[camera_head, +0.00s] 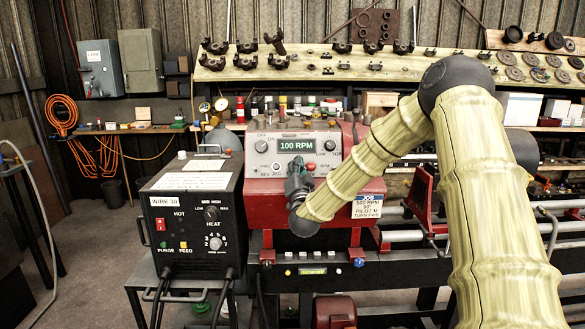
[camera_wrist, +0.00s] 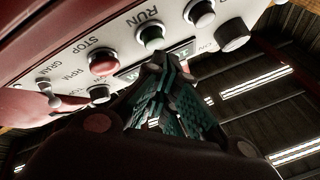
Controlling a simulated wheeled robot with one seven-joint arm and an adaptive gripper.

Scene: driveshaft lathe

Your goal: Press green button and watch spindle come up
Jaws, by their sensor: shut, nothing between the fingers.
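The lathe's control panel (camera_head: 345,140) stands mid-picture in the head view, with a green display (camera_head: 297,145) reading 100 RPM. My gripper (camera_head: 297,168) is shut and empty in front of the panel, just below the display, and hides part of the button row. In the wrist view the green button (camera_wrist: 152,38) sits by the label RUN. My shut fingertips (camera_wrist: 166,66) appear close below it in that picture; I cannot tell whether they touch it. The red STOP button (camera_wrist: 103,62) is to the left.
Black knobs (camera_wrist: 199,13) and a toggle switch (camera_wrist: 48,92) flank the buttons. A black box labelled WIRE 30 (camera_head: 160,245) stands left of the lathe. A job card (camera_head: 367,205) on the red housing shows 500 RPM. Horizontal bars (camera_head: 560,228) lie at right.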

